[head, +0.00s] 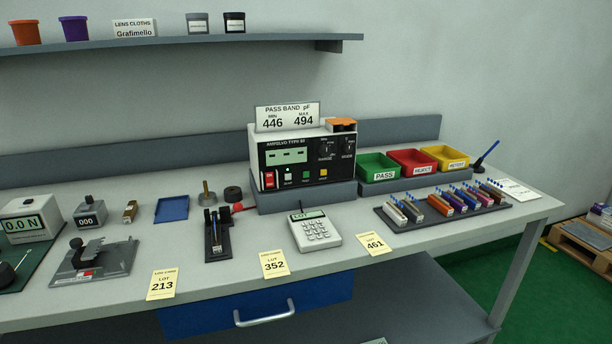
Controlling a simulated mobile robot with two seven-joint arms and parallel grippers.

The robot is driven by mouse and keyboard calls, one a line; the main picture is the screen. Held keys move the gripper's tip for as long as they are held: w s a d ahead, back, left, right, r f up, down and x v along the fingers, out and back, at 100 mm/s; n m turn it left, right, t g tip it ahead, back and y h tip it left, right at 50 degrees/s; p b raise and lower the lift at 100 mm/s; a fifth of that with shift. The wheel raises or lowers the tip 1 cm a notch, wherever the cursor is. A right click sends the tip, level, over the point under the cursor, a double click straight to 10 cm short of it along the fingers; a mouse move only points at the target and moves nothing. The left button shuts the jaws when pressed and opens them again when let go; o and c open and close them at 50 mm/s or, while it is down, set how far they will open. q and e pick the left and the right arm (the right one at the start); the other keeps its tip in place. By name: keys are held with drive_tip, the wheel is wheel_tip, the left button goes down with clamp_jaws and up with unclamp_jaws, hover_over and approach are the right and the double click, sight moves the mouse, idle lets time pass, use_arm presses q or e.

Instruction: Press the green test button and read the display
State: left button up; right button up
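The test meter (298,160) stands on a grey riser at the back middle of the bench. Its display (287,157) is pale green and shows only dashes, no digits. A green button (306,175) is on the lower front panel, between a small whitish-green lamp (288,177) and an orange-yellow button (323,174). A red rocker switch (269,180) is at the panel's lower left. The button labels are too small to read. Nothing covers the front panel. Neither of my grippers is in view.
A pass band sign (288,116) reading 446 to 494 stands above the meter. Green (378,168), red (413,162) and yellow (445,158) bins are to its right. A keypad device (315,231), a black fixture (217,236) and a component rack (443,204) stand in front.

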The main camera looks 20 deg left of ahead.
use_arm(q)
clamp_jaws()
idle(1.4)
